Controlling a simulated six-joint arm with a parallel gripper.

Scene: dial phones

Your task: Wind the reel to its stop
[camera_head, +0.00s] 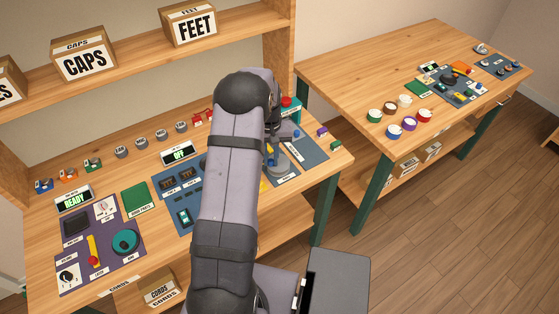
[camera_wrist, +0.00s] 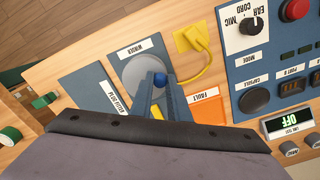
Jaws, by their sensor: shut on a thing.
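The reel is a grey disc (camera_wrist: 140,71) beside the WINDER label (camera_wrist: 140,48) on a blue panel, in the wrist view. It carries a blue knob (camera_wrist: 160,79) near its right edge. My gripper (camera_wrist: 160,88) is shut on the blue knob, its two fingers reaching up from below. The fingers and wrist hide the lower part of the disc. In the head view my arm covers much of this area, and part of the grey reel (camera_head: 284,166) shows to the right of the arm.
A yellow cord piece (camera_wrist: 195,65) and an orange FAULT card (camera_wrist: 207,108) lie right of the reel. A panel with a black dial (camera_wrist: 250,25) and red button (camera_wrist: 294,9) is further right. A display (camera_wrist: 288,122) reads OFF. A second table (camera_head: 420,70) stands right.

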